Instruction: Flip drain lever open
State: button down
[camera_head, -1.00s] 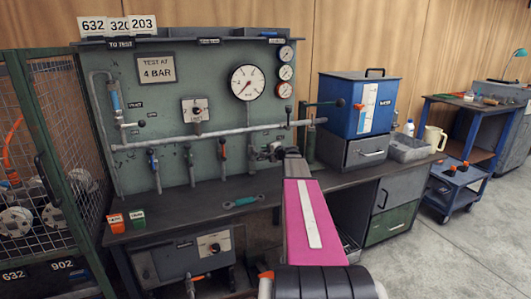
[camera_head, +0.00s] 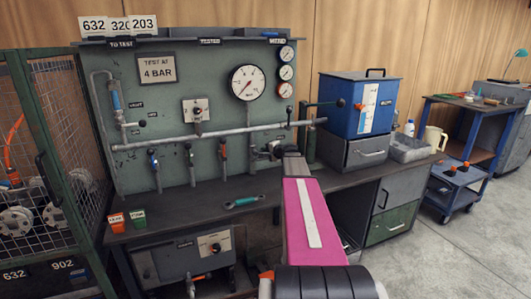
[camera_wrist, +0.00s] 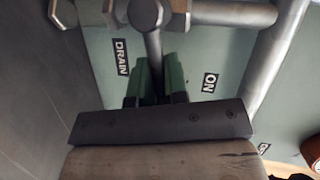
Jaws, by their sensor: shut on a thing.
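The drain lever shows in the wrist view as a dark grey rod (camera_wrist: 153,48) coming down from a fitting with hex ends. My gripper (camera_wrist: 154,82) has its green fingers shut around the rod, one on each side. The rod's lower end is hidden between the fingers. A DRAIN label (camera_wrist: 122,57) is left of the rod, and an ON label (camera_wrist: 210,82) is right of it. In the head view, my gripper (camera_head: 268,152) is at the lower right of the green panel (camera_head: 170,95), and my wrist hides most of the lever there.
A grey pipe (camera_head: 240,130) crosses the panel above my gripper, and a large gauge (camera_head: 246,83) is higher up. A teal wrench (camera_head: 245,201) lies on the bench. A blue box (camera_head: 352,105) on a grey drawer unit stands to the right.

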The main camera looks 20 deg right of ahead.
jog(key=shift+r+n+h, duration=0.8)
jog(key=shift+n, duration=0.2)
jog(key=shift+w+a+r+n+g+h, duration=0.1)
jog(key=shift+a+r+n+g+h, duration=0.15)
jog(key=shift+r+n+h, duration=0.25)
jog(key=shift+a+r+n+g+h, duration=0.2)
jog(key=shift+n+h, duration=0.2)
jog(key=shift+n, duration=0.3)
jog(key=shift+r, duration=0.1)
jog(key=c, duration=1.2)
grip_release()
jog(key=shift+o, duration=0.2)
